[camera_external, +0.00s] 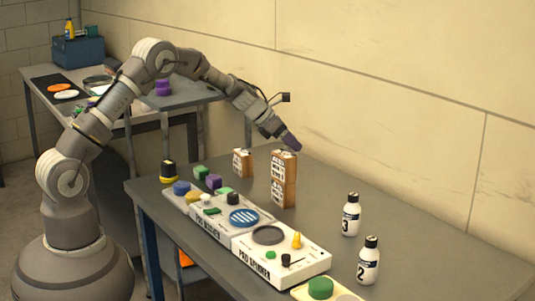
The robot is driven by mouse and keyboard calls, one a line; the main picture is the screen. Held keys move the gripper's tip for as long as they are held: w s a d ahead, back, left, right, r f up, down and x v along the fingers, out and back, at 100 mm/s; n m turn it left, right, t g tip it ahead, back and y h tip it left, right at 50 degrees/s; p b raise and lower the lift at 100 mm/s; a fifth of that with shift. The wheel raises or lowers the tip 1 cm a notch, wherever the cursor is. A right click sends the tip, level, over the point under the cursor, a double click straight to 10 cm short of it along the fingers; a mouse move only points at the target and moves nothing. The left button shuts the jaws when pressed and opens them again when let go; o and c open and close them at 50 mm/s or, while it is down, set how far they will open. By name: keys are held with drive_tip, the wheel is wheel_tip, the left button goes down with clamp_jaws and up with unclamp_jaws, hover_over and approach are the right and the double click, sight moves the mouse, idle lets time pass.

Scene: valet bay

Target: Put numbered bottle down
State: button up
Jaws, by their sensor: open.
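A white bottle numbered 3 (350,217) with a black band and dark cap stands upright on the grey table (420,235). A similar white bottle numbered 2 (368,263) stands upright nearer the camera, slightly to its right. My gripper (290,143) is at the end of the lowered arm, by the top of a tall brown labelled block stack (284,182). Whether it touches the stack is unclear. Its jaws are open and I see no bottle in them. Both visible bottles are well apart from my gripper.
A shorter brown block (242,163) stands left of the stack. White pad washer (208,214) and pad spinner (282,252) units line the front edge, with small coloured pieces around. A second table (180,98) stands behind. The table's right side is clear.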

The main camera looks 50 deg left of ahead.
drive_tip(key=p+v, duration=0.2)
drive_tip(key=v, duration=1)
drive_tip(key=shift+p, duration=0.4)
drive_tip(key=shift+d+r, duration=0.1)
drive_tip(key=s+d+r+m+t+y, duration=0.1)
drive_tip(key=s+d+r+m, duration=0.1)
drive_tip(key=r+m, duration=0.7)
drive_tip(key=s+d+r+m+t, duration=0.1)
drive_tip(key=s+d+r+m, duration=0.3)
drive_tip(key=r, duration=1)
drive_tip(key=s+r+m+t+y, duration=0.1)
drive_tip(key=s+r+m, duration=0.4)
drive_tip(key=r, duration=0.3)
drive_tip(key=s+r+m+t, duration=0.2)
drive_tip(key=s+r+m, duration=0.3)
drive_tip(key=r+m, duration=0.2)
drive_tip(key=s+r+m+t+y, duration=0.1)
drive_tip(key=s+r+m+t, duration=0.1)
drive_tip(key=s+r+m, duration=0.4)
wheel_tip(320, 180, up, 4)
drive_tip(key=shift+r+y, duration=0.2)
drive_tip(key=shift+y, duration=0.1)
